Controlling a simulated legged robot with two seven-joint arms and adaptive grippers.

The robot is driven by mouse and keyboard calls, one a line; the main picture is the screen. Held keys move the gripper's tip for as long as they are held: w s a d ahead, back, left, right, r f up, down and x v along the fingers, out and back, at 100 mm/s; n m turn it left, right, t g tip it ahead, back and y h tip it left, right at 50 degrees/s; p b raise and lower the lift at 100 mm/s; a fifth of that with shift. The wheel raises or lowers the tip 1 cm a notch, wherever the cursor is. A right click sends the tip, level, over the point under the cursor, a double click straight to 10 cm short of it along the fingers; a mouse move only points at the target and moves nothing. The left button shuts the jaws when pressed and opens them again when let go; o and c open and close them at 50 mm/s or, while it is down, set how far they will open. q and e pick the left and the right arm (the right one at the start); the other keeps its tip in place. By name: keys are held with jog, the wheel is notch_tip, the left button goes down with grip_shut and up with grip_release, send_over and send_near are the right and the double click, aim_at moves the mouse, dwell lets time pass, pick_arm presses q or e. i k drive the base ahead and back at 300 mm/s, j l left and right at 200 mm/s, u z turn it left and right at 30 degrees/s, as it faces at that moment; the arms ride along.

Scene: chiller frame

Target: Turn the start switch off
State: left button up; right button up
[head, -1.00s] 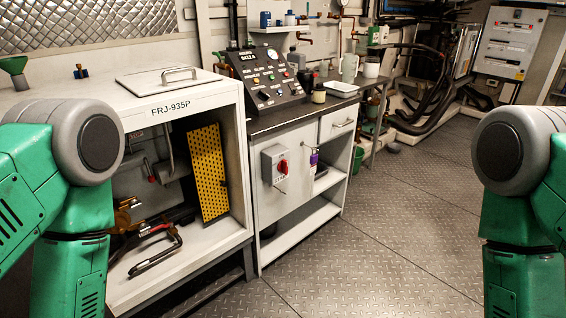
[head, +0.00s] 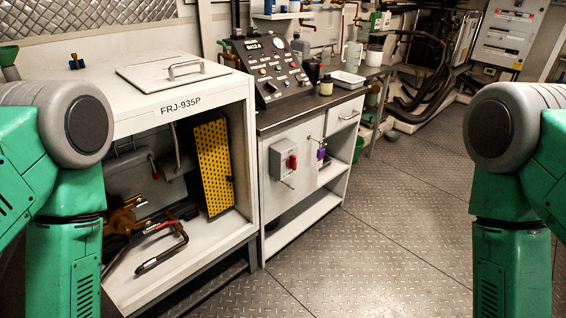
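The start switch (head: 291,162) is a red rotary knob on a grey box (head: 283,160) fixed to the front of the white cabinet below the control panel. A small metal piece sticks out below the box. The knob's exact setting is too small to read. A purple padlock (head: 321,154) hangs on the cabinet front to the right of the box. My green arms stand at the left and right edges of the head view, well apart from the switch. Neither gripper shows; both lie outside the picture.
The white FRJ-935P housing (head: 190,92) at left is open, with a yellow perforated panel (head: 214,165) inside. The metal floor (head: 390,230) in front and right is clear.

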aim_at(291, 162)
jog(key=i+l, duration=0.25)
jog(key=i+l+u, duration=0.15)
jog(key=l, duration=0.3)
jog(key=i+l, duration=0.25)
jog(key=i+l+u, duration=0.15)
jog(key=l, duration=0.35)
jog(key=i+l, duration=0.25)
jog(key=l, duration=0.15)
jog(key=i+u, duration=0.05)
